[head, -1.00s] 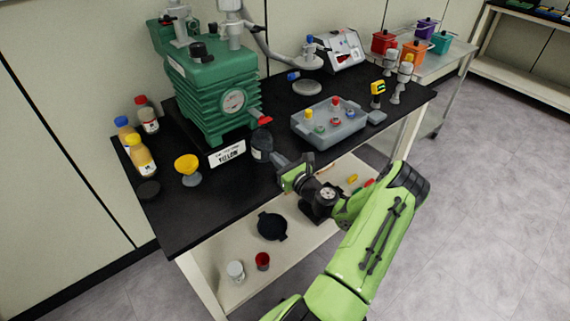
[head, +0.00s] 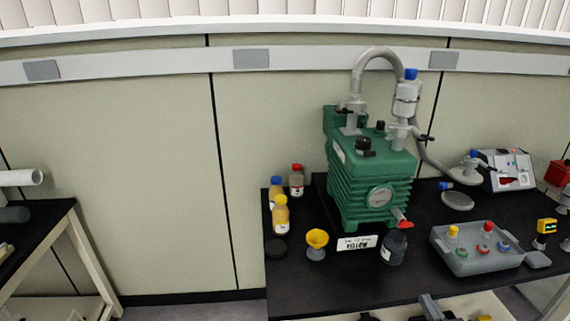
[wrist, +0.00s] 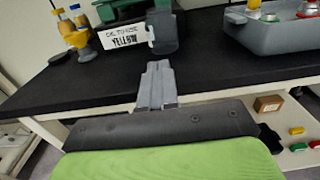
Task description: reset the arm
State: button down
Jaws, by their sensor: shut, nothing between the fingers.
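My gripper (wrist: 157,80) is shut and empty in the wrist view, its fingers pointing at the black bench top (wrist: 95,73) near its front edge. In the head view only the tip of my gripper (head: 432,308) shows at the bottom edge, in front of the bench; the rest of the arm is out of frame. A dark bottle (head: 394,248) stands on the bench just beyond the fingertips. I cannot tell the exact gap between them.
A green pump (head: 365,185) stands on the bench, with a label sign (head: 357,243), a yellow funnel (head: 317,240) and several bottles by it. A grey tray (head: 465,262) is at right. The lower shelf (wrist: 297,108) holds small items. Floor left of the bench is clear.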

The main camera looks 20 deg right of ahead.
jog(key=w+a+r+n+g+y+p, duration=0.1)
jog(key=w+a+r+n+g+y, duration=0.15)
jog(key=a+n, duration=0.5)
jog(key=w+a+r+n+g+y+p, duration=0.1)
jog(key=w+a+r+n+g+y, duration=0.2)
jog(key=a+n, duration=0.45)
jog(key=w+a+r+n+g+y+p, duration=0.1)
jog(key=a+r+n+g+y+p, duration=0.15)
jog(key=a+n+g+y, duration=0.35)
jog(key=s+a+r+n+h+p, duration=0.1)
jog(key=s+a+r+n+h, duration=0.3)
jog(key=s+a+r+n, duration=0.2)
jog(key=s+a+r+n+h+p, duration=0.2)
jog(key=s+a+r+n, duration=0.4)
jog(key=s+r+n, duration=0.4)
notch_tip(320, 180, up, 3)
jog(key=shift+s+a+r+n+h, duration=0.15)
jog(key=shift+s+a+n+h, duration=0.2)
jog(key=shift+n+h, duration=0.45)
jog(key=shift+g, duration=0.25)
jog(key=shift+s+d, duration=0.1)
